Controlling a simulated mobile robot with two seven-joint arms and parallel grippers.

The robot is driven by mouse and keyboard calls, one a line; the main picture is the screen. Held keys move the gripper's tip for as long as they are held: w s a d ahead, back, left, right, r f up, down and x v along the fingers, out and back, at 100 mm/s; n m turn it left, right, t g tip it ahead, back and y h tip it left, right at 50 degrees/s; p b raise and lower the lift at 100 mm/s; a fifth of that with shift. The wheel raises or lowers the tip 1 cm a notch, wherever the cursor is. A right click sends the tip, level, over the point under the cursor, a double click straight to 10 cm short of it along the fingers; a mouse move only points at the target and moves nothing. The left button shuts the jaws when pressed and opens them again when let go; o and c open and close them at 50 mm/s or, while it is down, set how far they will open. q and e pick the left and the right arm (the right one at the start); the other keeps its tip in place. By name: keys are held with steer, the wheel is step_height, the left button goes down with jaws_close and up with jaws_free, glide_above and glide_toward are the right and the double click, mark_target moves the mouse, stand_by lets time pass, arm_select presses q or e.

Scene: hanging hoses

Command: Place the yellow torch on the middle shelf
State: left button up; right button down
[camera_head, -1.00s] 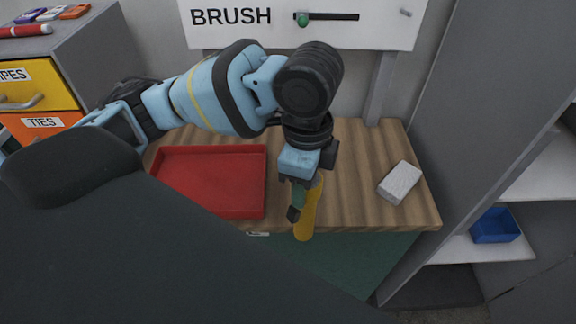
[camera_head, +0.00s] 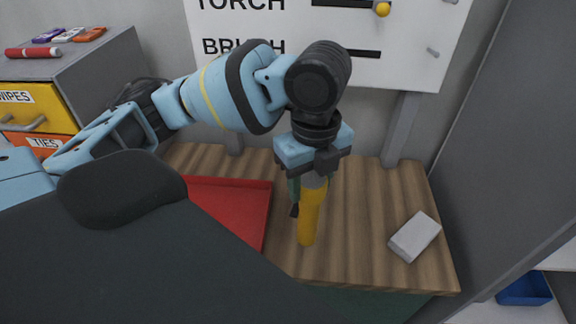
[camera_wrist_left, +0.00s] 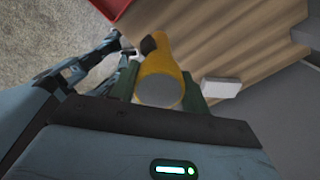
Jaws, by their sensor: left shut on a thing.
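The yellow torch (camera_head: 309,214) is held by my left gripper (camera_head: 308,185), above the wooden worktop. It hangs nearly upright in the head view, its lower end toward the front of the worktop. In the left wrist view the torch (camera_wrist_left: 165,70) sits between the two green fingers (camera_wrist_left: 163,85), its round grey end facing the camera. My left gripper is shut on it. The middle shelf cannot be made out in the head view; only a small part of a white shelf (camera_head: 558,262) shows at the right edge. My right gripper is not in view.
A red tray (camera_head: 232,188) lies left of the torch and a pale block (camera_head: 415,237) lies right. A grey cabinet side (camera_head: 505,150) stands at the right. A blue bin (camera_head: 525,290) shows at lower right. A white label board (camera_head: 330,45) is behind my arm.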

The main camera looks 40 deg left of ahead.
arm_select(q)
steer(key=w+a+f, duration=0.4)
steer(key=a, duration=0.4)
steer(key=shift+a+b, duration=0.15)
steer(key=shift+b, duration=0.25)
steer(key=shift+f, duration=0.2)
steer(key=o, duration=1.4)
steer(key=shift+f, duration=0.1)
steer(key=shift+c, duration=0.2)
